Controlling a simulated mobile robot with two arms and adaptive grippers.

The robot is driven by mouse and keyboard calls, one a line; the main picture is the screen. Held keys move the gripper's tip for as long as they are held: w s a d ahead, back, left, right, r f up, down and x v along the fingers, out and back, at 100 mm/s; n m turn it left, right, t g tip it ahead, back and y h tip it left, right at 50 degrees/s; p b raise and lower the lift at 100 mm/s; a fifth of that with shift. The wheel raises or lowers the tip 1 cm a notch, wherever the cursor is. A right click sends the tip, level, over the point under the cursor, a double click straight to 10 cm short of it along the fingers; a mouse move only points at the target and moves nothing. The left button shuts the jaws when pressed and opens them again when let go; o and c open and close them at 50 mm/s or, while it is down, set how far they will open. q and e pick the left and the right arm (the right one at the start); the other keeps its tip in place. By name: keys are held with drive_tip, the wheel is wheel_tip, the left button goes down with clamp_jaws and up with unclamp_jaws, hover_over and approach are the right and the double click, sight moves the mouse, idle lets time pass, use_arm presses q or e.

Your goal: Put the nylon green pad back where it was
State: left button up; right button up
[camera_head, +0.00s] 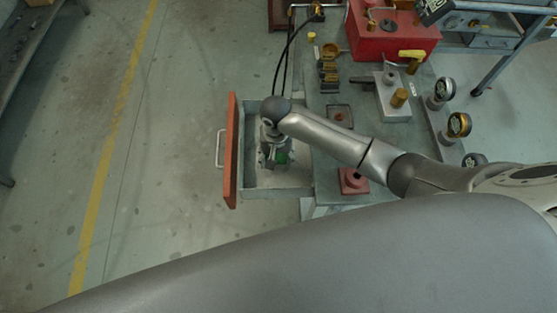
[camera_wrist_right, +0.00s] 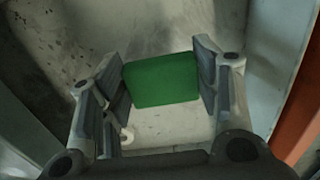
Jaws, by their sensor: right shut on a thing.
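The green pad (camera_wrist_right: 162,80) is a flat rectangular block in the right wrist view, between the two fingers of my right gripper (camera_head: 274,160). The gripper is shut on it, with one finger against each side. In the head view the gripper points down into the open drawer (camera_head: 290,191), and a bit of the green pad (camera_head: 282,158) shows beside the fingers. The drawer floor lies under the pad; I cannot tell whether the pad touches it. My left gripper is not in view.
The drawer has an orange front (camera_head: 231,150) and a handle (camera_head: 220,149). A small pale ring (camera_wrist_right: 127,135) shows by the left finger. The bench holds a red box (camera_head: 385,40), a red block (camera_head: 352,181), and gauges (camera_head: 459,124). The floor at left is clear.

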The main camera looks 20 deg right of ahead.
sight(278, 167)
drive_tip(key=shift+w+d+f, duration=0.1)
drive_tip(key=shift+d+f, duration=0.1)
drive_tip(key=shift+f, duration=0.8)
drive_tip(key=shift+d+f, duration=0.2)
drive_tip(key=shift+f, duration=0.75)
drive_tip(key=shift+f, duration=0.1)
drive_tip(key=o, duration=1)
wheel_tip(278, 167, up, 12)
drive_tip(key=shift+r, duration=0.15)
